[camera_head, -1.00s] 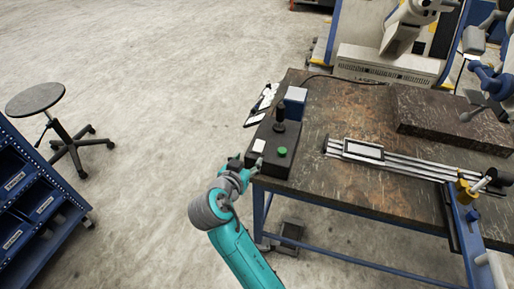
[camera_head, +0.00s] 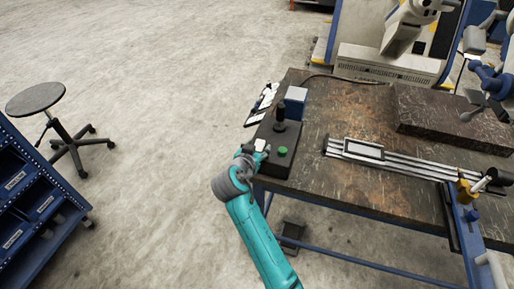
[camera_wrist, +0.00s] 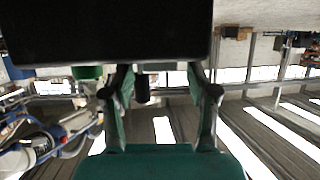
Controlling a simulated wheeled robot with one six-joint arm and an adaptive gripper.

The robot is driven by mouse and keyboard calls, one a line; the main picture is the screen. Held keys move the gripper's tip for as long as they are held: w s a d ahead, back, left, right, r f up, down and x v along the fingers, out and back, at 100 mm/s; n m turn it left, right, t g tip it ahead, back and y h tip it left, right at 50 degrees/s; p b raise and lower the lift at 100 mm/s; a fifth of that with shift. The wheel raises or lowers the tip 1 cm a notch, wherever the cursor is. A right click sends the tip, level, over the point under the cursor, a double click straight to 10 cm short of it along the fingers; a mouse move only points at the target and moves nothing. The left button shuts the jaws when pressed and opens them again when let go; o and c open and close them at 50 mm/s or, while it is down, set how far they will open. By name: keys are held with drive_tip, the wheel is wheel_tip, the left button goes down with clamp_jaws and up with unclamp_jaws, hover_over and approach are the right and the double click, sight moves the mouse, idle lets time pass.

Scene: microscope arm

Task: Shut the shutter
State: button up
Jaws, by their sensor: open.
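A black control box (camera_head: 277,165) sits on the table's left corner. It carries a green button (camera_head: 282,151), an upright black joystick (camera_head: 280,117) and a white label (camera_head: 261,144). I cannot tell which part is the shutter control. My gripper (camera_head: 262,152) is at the box's near left edge, left of the button, partly hidden by my wrist. In the wrist view my gripper (camera_wrist: 160,84) has its two fingers apart with nothing held. A dark block fills the top there, with the green button (camera_wrist: 88,72) left of the fingers and the dark stick (camera_wrist: 142,90) seen between them.
The brown worktable (camera_head: 350,202) holds a blue box (camera_head: 295,97) behind the joystick, a metal rail (camera_head: 400,165) to the right and a stone slab (camera_head: 450,118) at the back. A stool (camera_head: 36,98) and blue bins (camera_head: 35,210) stand left. Floor between is clear.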

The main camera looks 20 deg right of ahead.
clamp_jaws()
drive_tip(key=shift+w+d+r+g+y, duration=0.15)
drive_tip(key=shift+r+g+y, duration=0.15)
drive_tip(key=shift+g+y, duration=0.3)
drive_tip(key=shift+w+d+r+g+y, duration=0.1)
drive_tip(key=shift+g+y, duration=0.25)
drive_tip(key=shift+g, duration=0.25)
drive_tip(key=shift+w+g+y, duration=0.1)
drive_tip(key=shift+g+y, duration=0.25)
drive_tip(key=shift+g, duration=0.25)
unclamp_jaws()
drive_tip(key=v, duration=1.2)
